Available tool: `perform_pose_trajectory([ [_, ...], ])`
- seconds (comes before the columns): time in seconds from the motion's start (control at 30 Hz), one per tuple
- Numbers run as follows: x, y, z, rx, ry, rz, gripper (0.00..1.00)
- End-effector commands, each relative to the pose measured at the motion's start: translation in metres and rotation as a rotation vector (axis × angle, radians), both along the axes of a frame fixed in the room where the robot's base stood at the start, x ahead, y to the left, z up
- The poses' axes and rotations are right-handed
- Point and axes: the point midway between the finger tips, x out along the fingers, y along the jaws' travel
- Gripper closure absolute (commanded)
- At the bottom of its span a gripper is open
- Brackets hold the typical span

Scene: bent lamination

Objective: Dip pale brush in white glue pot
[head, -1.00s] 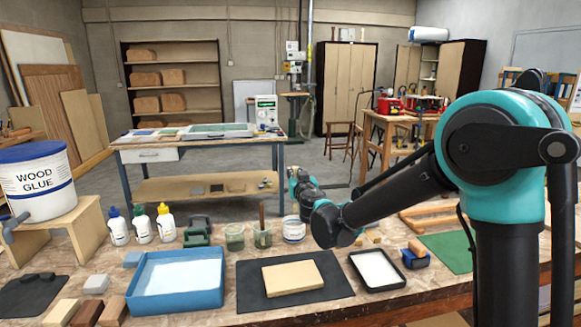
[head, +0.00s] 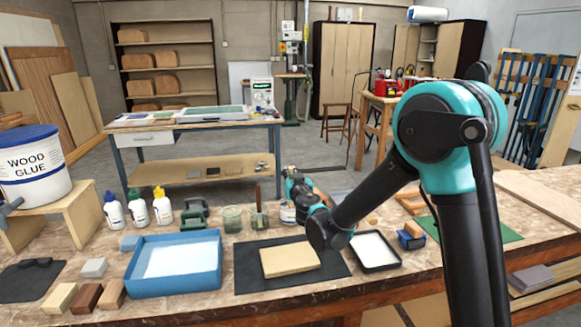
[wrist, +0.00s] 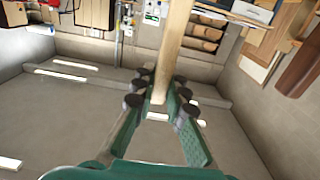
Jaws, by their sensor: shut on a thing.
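My gripper (wrist: 155,105) is shut on a pale wooden handle, the pale brush (wrist: 175,45), in the wrist view. Its bristles are not visible. In the head view the gripper (head: 293,180) shows only partly behind my arm, at the back edge of the bench, and I cannot make out the brush there. A small white pot (head: 288,213), apparently the white glue pot, stands on the bench just below the gripper in the picture, partly hidden by my arm. I cannot tell whether the brush touches it.
Left of the pot stand two greenish glass jars (head: 232,219), one holding a dark brush, and several glue bottles (head: 138,210). In front lie a blue tray (head: 174,286), a board on a black mat (head: 243,280) and a black-rimmed white tray (head: 397,259).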

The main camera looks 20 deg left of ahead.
Motion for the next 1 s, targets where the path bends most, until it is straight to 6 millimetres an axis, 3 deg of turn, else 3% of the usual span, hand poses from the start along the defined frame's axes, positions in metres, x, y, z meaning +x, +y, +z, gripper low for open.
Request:
perform_pose_trajectory([
  [0.5, 0.0, 0.0, -0.041, 0.0, 0.0, 0.0, 1.0],
  [1.0, 0.0, 0.0, -0.046, 0.0, 0.0, 0.0, 1.0],
])
